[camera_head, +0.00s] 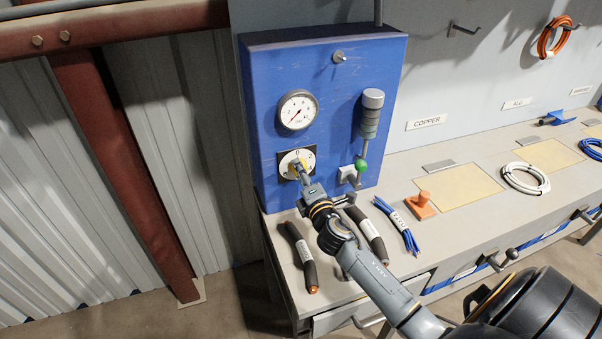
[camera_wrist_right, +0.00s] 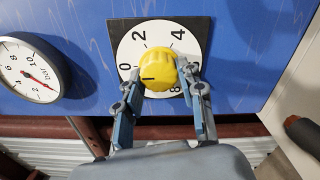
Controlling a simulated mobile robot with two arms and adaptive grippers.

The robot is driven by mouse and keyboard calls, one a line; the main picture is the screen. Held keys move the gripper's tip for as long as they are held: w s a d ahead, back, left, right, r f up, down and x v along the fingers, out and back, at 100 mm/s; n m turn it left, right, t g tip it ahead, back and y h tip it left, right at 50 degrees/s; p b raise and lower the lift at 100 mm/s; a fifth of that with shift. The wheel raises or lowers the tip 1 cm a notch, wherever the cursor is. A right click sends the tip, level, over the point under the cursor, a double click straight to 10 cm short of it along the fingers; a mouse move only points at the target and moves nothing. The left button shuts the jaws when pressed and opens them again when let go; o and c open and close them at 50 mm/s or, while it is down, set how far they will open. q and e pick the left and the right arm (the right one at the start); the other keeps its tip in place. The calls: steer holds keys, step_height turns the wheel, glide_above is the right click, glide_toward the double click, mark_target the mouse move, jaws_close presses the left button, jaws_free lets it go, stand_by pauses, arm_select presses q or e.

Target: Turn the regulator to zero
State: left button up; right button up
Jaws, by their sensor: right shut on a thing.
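The regulator is a yellow knob (camera_wrist_right: 160,65) on a white dial (camera_wrist_right: 135,45) with a black square backing, fixed to the blue panel (camera_head: 330,80). It also shows in the head view as a small yellow patch (camera_head: 293,163) on the dial (camera_head: 285,158). My right gripper (camera_head: 298,167) is shut on the knob, one finger on each side in the right wrist view (camera_wrist_right: 160,90). A short dark mark shows on the knob's lower left there; the dial's 0 is to the left. My left gripper is not in view.
A round pressure gauge (camera_head: 297,110) with a red needle sits above the dial. A grey cylinder with a green ball (camera_head: 361,165) is to the right. Dark cable pieces (camera_head: 301,255), blue cables (camera_head: 397,226) and an orange block (camera_head: 421,205) lie on the bench (camera_head: 395,180).

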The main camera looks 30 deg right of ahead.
steer(key=o, duration=1.2)
steer(key=shift+s, duration=0.1)
steer(key=v, duration=1.1)
steer(key=shift+s, duration=0.4)
steer(key=shift+f, duration=0.1)
